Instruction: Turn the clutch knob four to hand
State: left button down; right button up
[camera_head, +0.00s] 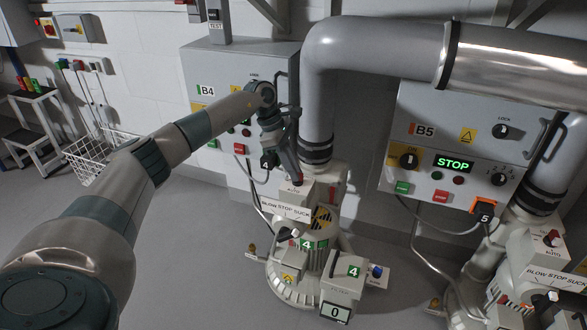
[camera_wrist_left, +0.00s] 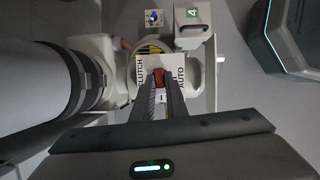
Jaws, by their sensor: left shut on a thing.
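Blower four (camera_head: 300,262) is a pale machine with green 4 labels, under a thick grey pipe. A small box with an AUTO label (camera_head: 296,190) sits on its top. My left gripper (camera_head: 296,177) reaches down to this box from above. In the left wrist view, its fingers (camera_wrist_left: 159,82) are shut on the red clutch knob (camera_wrist_left: 159,74). The knob stands on a pale plate marked CLUTCH (camera_wrist_left: 139,72) on the left and AUTO (camera_wrist_left: 181,77) on the right. The fingers hide part of the plate, and no HAND marking can be read. My right gripper is not in view.
The vertical grey pipe (camera_head: 318,100) stands close beside my left gripper. A BLOW STOP SUCK plate (camera_head: 285,210) and a filter box (camera_head: 342,290) are below. Cabinet B4 (camera_head: 225,75) is behind; cabinet B5 (camera_head: 455,110) shows STOP.

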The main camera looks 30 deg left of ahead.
pick_arm(q)
jog(key=shift+m, duration=0.5)
jog(key=c, duration=1.8)
grip_release()
jog(key=shift+o, duration=0.2)
jog(key=shift+r, duration=0.1)
